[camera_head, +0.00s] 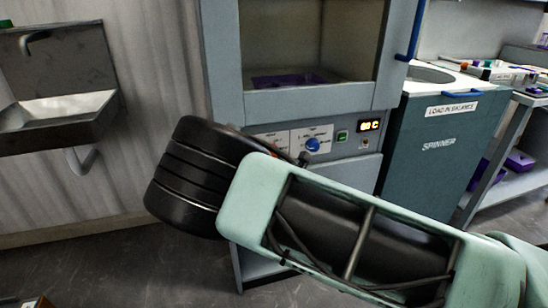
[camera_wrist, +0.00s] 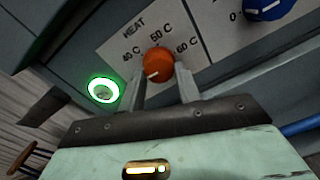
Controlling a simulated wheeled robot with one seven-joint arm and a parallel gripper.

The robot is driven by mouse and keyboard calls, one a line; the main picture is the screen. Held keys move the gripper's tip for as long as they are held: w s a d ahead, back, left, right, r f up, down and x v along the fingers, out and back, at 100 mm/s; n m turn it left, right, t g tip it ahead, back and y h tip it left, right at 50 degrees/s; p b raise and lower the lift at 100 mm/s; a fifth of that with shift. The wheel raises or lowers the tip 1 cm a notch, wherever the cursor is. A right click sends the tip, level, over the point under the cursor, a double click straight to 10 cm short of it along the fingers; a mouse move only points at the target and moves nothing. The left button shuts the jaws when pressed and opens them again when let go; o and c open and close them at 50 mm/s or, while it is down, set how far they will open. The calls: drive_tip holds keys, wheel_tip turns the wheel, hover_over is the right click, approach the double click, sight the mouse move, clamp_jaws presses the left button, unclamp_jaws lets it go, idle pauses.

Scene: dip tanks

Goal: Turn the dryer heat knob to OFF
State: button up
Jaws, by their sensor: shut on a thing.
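The dryer heat knob (camera_wrist: 159,63) is orange-red and round on a pale panel marked HEAT, with 40 C, 50 C and 60 C labels around its upper side. Its white pointer mark faces the lower left in the wrist view, away from those labels. No OFF label is readable there. My gripper (camera_wrist: 160,84) is shut on the knob, one grey finger on each side. The dryer (camera_head: 290,100) is the grey cabinet in the head view, where my arm hides the gripper and the heat knob.
A blue knob (camera_head: 312,145) sits right of the heat knob and also shows in the wrist view (camera_wrist: 268,8). A lit green ring button (camera_wrist: 103,89) is close left of my fingers. The spinner (camera_head: 435,150) stands right of the dryer, a sink (camera_head: 60,90) left.

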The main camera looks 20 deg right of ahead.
drive_tip(key=shift+n, duration=0.5)
drive_tip(key=o, duration=1)
drive_tip(key=s, duration=1.7)
drive_tip(key=shift+s+a, duration=0.25)
drive_tip(key=shift+f, duration=0.1)
